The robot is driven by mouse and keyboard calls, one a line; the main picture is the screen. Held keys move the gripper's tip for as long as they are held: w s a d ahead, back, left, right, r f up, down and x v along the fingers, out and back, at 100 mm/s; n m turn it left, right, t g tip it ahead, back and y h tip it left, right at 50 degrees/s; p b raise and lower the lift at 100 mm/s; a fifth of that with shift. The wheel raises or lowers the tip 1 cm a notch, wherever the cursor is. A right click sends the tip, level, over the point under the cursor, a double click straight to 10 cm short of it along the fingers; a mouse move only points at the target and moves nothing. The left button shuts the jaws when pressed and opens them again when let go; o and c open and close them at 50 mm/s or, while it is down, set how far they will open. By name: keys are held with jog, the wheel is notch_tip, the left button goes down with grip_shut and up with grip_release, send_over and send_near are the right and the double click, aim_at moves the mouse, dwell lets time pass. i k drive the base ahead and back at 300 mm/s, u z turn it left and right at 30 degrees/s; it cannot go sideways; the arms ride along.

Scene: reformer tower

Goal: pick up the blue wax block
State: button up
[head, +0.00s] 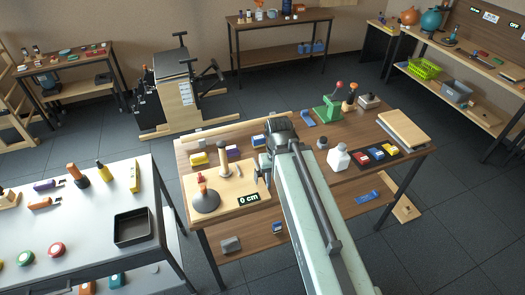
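A blue block (377,153) lies on a dark mat between a red block (361,158) and a yellow block (391,150), on the right part of the wooden table. A smaller blue-and-white piece (258,141) is near the back edge; I cannot tell if either is wax. My arm reaches in from the lower right over the table. My gripper (263,176) hangs near the middle-left, beside a light wooden board and well left of the dark mat. A bit of blue shows by the gripper, partly hidden. The fingers are too small to tell whether they are open.
The board (225,196) holds a plunger-like tool (205,198) and a "0 cm" display (249,199). A green press (327,108) is behind. A white table (80,225) stands at the left.

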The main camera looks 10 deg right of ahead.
aim_at(258, 140)
jog(key=u, duration=4)
jog(key=k, duration=1.45)
jog(key=z, duration=1.45)
jog(key=i, duration=0.95)
